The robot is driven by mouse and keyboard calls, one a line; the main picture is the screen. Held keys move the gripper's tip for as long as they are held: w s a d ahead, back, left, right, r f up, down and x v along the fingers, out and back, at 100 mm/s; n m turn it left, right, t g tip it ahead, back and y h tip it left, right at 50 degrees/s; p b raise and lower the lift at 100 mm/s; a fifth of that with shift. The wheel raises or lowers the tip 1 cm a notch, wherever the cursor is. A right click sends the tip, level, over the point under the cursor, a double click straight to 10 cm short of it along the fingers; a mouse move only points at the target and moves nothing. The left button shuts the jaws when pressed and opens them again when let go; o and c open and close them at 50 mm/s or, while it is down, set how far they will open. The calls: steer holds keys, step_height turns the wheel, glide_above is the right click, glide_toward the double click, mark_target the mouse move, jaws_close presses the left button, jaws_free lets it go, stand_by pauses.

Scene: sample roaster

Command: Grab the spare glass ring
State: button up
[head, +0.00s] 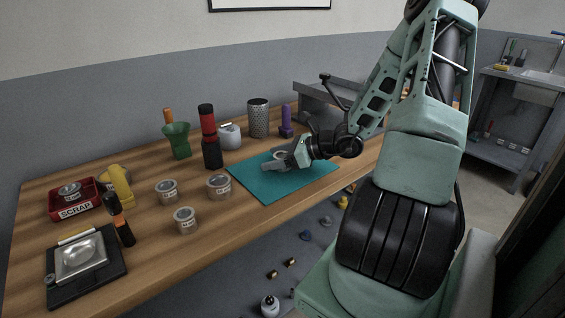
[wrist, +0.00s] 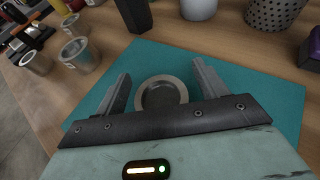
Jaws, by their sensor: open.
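The glass ring (wrist: 143,97), a round grey-rimmed piece with a dark centre, lies on the teal mat (wrist: 265,103). In the wrist view my gripper (wrist: 161,80) is open, with one finger on each side of the ring and a visible gap to both. In the head view my gripper (head: 272,164) is low over the mat (head: 315,185), and the ring (head: 281,155) shows only partly behind it. I cannot tell whether the fingers touch the mat.
A red-and-black bottle (head: 207,135), a green funnel-like cup (head: 177,140), a mesh cup (head: 258,118) and a purple-handled tool (head: 287,121) stand behind the mat. Several lidded tins, including one near the mat (head: 219,187), a red scrap tray (head: 77,211) and a scale (head: 84,262) stand left.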

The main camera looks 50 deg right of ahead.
steer(key=c, duration=1.1)
steer(key=shift+r, duration=0.1)
